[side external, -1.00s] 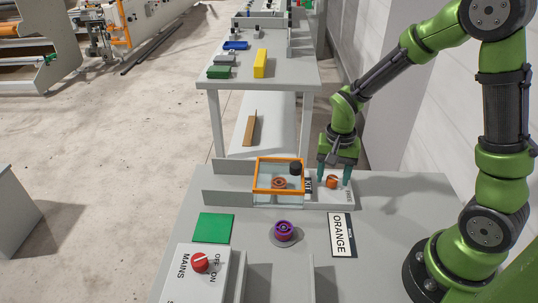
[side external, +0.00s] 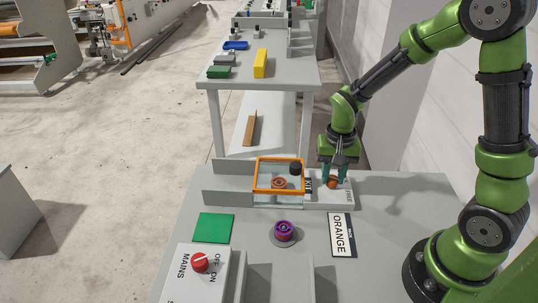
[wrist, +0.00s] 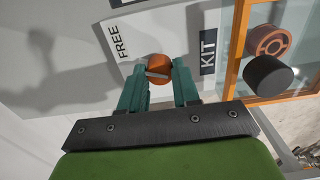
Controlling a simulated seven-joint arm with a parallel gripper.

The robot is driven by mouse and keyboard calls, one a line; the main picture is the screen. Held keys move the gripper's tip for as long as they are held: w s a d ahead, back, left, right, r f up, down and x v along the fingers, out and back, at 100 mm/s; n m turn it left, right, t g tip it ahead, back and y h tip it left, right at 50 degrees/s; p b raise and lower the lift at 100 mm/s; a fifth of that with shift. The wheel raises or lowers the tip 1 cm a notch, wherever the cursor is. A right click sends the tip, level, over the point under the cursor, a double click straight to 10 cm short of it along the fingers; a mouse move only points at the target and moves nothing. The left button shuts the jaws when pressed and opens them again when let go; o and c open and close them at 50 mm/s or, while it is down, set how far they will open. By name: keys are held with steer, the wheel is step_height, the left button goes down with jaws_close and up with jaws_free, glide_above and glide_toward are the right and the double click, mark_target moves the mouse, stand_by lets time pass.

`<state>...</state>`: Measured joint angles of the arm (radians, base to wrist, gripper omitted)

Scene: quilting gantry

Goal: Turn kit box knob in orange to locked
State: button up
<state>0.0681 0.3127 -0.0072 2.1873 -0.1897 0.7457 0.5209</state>
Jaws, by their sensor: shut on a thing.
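The orange knob (side external: 332,184) sits on a pale plate to the right of the glass-sided kit box (side external: 257,190), which has an orange rim. My gripper (side external: 333,178) points down at the knob with its teal fingers shut on it, one on each side. In the wrist view the knob (wrist: 158,68) shows between the fingertips (wrist: 160,72). A pale line runs roughly left-right across it. The word FREE (wrist: 122,42) is on the plate left of the knob, and a KIT label (wrist: 208,52) is right of it. I cannot read a locked mark.
A black round handle (side external: 295,168) stands on the box, and an orange ring (side external: 279,184) shows inside. An ORANGE sign (side external: 342,235), a purple spool (side external: 284,231), a green square (side external: 214,227) and a MAINS switch box (side external: 187,261) are nearer the camera.

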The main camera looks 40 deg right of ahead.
mark_target(332, 178)
steer(key=n, duration=1)
stand_by(0.8)
steer(key=o, duration=1.1)
steer(key=shift+c, duration=0.2)
steer(key=shift+r, duration=0.1)
step_height(332, 178, up, 17)
